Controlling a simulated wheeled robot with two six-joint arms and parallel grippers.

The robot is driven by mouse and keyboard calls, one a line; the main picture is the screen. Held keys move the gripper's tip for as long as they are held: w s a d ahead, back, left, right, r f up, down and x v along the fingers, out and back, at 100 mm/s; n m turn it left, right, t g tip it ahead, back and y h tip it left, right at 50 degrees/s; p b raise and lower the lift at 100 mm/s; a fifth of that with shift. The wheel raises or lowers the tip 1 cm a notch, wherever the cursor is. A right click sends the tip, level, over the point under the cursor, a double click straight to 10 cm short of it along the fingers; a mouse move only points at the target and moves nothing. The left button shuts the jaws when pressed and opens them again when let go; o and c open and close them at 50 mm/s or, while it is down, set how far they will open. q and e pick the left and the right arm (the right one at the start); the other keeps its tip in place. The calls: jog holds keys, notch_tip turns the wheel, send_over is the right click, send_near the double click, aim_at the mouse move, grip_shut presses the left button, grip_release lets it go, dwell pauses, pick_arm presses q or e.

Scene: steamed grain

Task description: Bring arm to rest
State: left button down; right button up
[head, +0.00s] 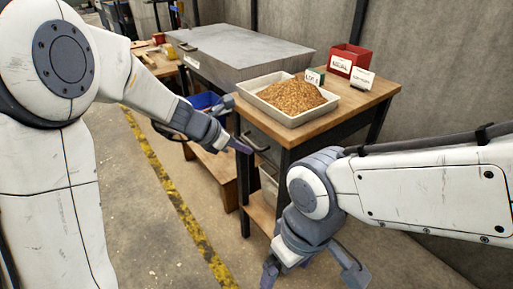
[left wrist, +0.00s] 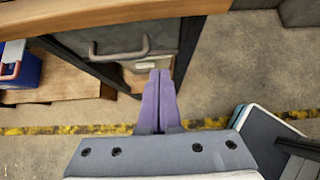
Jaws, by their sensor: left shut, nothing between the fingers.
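My left gripper (head: 241,147) is in front of the wooden-topped table's front left corner, below the level of its top. In the left wrist view its two purple fingers (left wrist: 159,95) are pressed together with nothing between them. A drawer handle (left wrist: 118,47) shows beyond the fingertips, and I cannot tell whether they touch it. My right gripper (head: 312,270) hangs low at the bottom of the head view, its fingers spread apart and nothing seen between them.
A pale tray (head: 285,120) heaped with brown grain (head: 291,95) stands on the wooden table (head: 352,97). A red bin (head: 349,57) and small label cards stand behind it. A blue bin (head: 203,101) is left of the table. Open floor (head: 150,235) lies in front.

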pick_arm(q)
jog(key=s+d+r+m+g+y, duration=0.1)
jog(key=s+d+m+g, duration=0.15)
jog(key=s+m, duration=0.5)
jog(key=s+d+r+m+g, duration=0.1)
jog(key=s+d+m+g, duration=0.15)
jog(key=s+m, duration=0.5)
jog(key=s+a+f+m+y, duration=0.1)
jog(key=s+a+m+y, duration=0.1)
jog(key=s+m, duration=0.65)
jog(key=s+a+f+m+y, duration=0.2)
jog(key=s+a+m+y, duration=0.1)
jog(key=s+m, duration=0.5)
notch_tip(320, 180, up, 21)
jog(key=m+p, duration=0.1)
jog(key=p, duration=2.1)
jog(key=shift+w+r+g, duration=0.15)
jog(key=shift+w+g, duration=0.15)
jog(key=shift+w, duration=0.05)
jog(key=shift+m, duration=0.25)
